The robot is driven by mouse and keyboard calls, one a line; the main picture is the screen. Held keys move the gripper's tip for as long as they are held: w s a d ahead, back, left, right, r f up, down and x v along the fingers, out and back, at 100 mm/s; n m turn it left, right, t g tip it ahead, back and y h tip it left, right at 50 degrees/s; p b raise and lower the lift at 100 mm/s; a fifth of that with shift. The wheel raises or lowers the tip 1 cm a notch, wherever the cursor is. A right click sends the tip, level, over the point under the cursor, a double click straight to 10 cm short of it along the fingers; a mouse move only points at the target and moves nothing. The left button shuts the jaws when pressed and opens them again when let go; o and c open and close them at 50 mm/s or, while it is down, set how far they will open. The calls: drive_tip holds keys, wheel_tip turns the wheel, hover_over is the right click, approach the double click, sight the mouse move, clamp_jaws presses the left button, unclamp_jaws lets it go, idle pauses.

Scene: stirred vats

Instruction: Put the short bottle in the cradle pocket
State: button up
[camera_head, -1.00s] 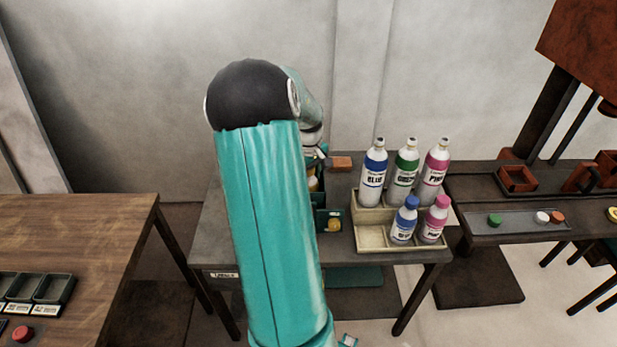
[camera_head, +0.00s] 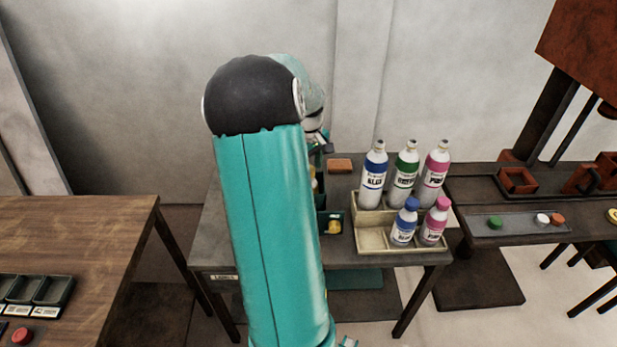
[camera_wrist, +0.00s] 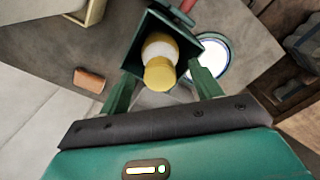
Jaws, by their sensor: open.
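A short bottle with a yellow cap (camera_wrist: 160,72) and a pale body sits inside a dark green open-topped pocket (camera_wrist: 130,62) in the wrist view. My gripper (camera_wrist: 162,78) is open, with one green finger on each side of the bottle. I cannot tell whether the fingers touch the bottle or the pocket wall. In the head view a dark green box (camera_head: 343,215) with a yellow thing (camera_head: 333,227) in it shows beside my arm. My arm hides most of my gripper and the table left of that box there.
A cream stepped tray (camera_head: 372,239) holds tall bottles behind short blue-capped (camera_head: 403,222) and pink-capped (camera_head: 434,222) ones. An orange-brown block (camera_head: 340,166) lies behind on the grey table. A white disc with a blue rim (camera_wrist: 212,58) is close to the right finger.

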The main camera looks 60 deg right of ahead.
wheel_tip(320, 180, up, 7)
drive_tip(key=shift+r, duration=0.1)
drive_tip(key=shift+w+a+r, duration=0.1)
drive_tip(key=shift+w+a, duration=0.15)
drive_tip(key=w+a+r+n+t, duration=0.1)
drive_tip(key=w+a+r, duration=0.2)
drive_tip(key=a, duration=0.5)
drive_tip(key=w+a+r+t, duration=0.15)
drive_tip(key=w+a, duration=0.25)
drive_tip(key=a, duration=0.4)
drive_tip(key=w+a+r+n, duration=0.1)
drive_tip(key=w+a+r, duration=0.2)
drive_tip(key=a, duration=0.5)
drive_tip(key=s+a+t, duration=0.1)
drive_tip(key=s+a, duration=0.2)
drive_tip(key=a, duration=0.9)
drive_tip(key=s+a+n+t, duration=0.1)
drive_tip(key=s+a+t, duration=0.1)
drive_tip(key=a, duration=1)
drive_tip(key=shift+s+a+r+n, duration=0.3)
drive_tip(key=shift+s+r, duration=0.05)
drive_tip(key=shift+s, duration=0.55)
